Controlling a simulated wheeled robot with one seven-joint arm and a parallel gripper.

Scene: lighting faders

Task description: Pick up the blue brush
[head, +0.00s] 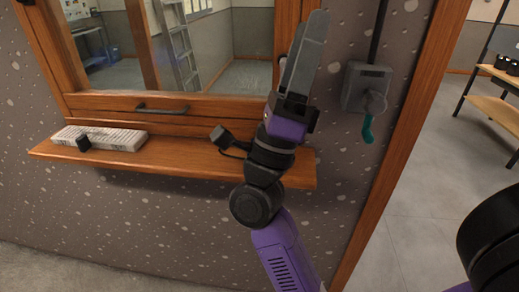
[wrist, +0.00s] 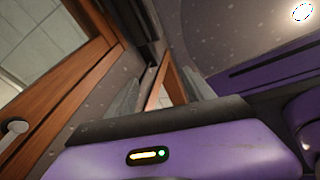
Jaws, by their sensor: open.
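I cannot make out a blue brush in either view. My gripper (head: 307,40) points upward in front of the window, with its grey fingers raised and nothing seen between them. In the wrist view my gripper (wrist: 160,88) shows its two fingers apart, with wall and wood trim between them. A small teal piece (head: 367,130) hangs below a grey wall box (head: 366,88), right of my gripper. I cannot tell what that piece is.
A wooden ledge (head: 190,158) runs under the window. A pale speckled block (head: 118,138) and a small black object (head: 83,142) are at its left end. A wooden shelf (head: 494,85) stands at the far right. Open floor (head: 415,200) lies right of the wall.

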